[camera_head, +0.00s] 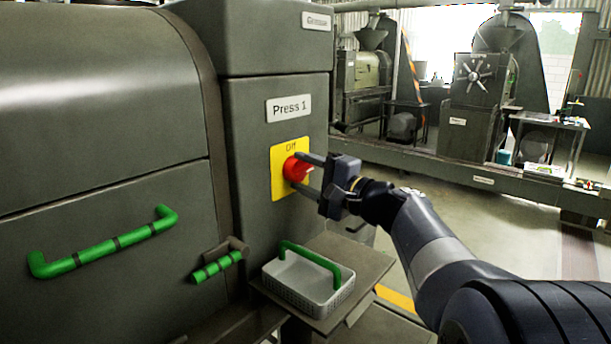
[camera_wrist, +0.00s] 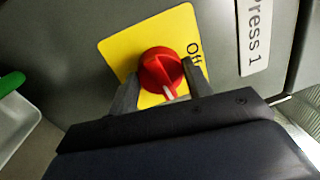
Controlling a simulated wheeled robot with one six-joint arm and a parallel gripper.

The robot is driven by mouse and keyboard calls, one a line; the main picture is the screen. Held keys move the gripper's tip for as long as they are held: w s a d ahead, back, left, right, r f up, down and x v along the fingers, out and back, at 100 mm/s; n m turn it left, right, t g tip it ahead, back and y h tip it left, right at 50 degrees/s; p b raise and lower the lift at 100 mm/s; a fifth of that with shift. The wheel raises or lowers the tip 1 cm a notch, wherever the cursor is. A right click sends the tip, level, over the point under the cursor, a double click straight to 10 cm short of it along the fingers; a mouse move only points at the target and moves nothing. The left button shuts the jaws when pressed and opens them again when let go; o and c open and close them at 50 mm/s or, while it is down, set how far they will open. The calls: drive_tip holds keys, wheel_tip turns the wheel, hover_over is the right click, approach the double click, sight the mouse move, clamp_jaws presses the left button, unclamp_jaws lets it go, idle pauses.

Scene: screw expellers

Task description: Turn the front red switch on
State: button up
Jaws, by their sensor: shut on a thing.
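The red switch (camera_head: 294,169) is a round knob on a yellow plate (camera_head: 279,186) marked "Off", below the "Press 1" label on the front of the grey machine. My gripper (camera_head: 306,175) reaches in from the right, with one finger above and one below the knob. In the wrist view the red switch (camera_wrist: 161,72) sits between the two fingers of my gripper (camera_wrist: 157,90), which are shut on its sides. The finger contact is partly hidden.
A grey basket (camera_head: 310,287) with a green handle stands on a small shelf (camera_head: 365,262) below the switch. Green handles (camera_head: 105,246) stick out from the machine at the left. Open floor lies to the right, with other machines (camera_head: 480,90) behind.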

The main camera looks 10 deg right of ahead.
drive_tip(key=shift+m, duration=0.6)
drive_tip(key=o, duration=1)
drive_tip(key=shift+c, duration=0.2)
drive_tip(key=r+b+v, duration=0.1)
drive_tip(key=v, duration=0.9)
drive_tip(key=shift+s+d+f, duration=0.15)
drive_tip(key=shift+s+f, duration=0.25)
drive_tip(key=shift+f, duration=0.1)
drive_tip(key=p+x, duration=0.1)
drive_tip(key=x, duration=1)
drive_tip(key=shift+d, duration=0.15)
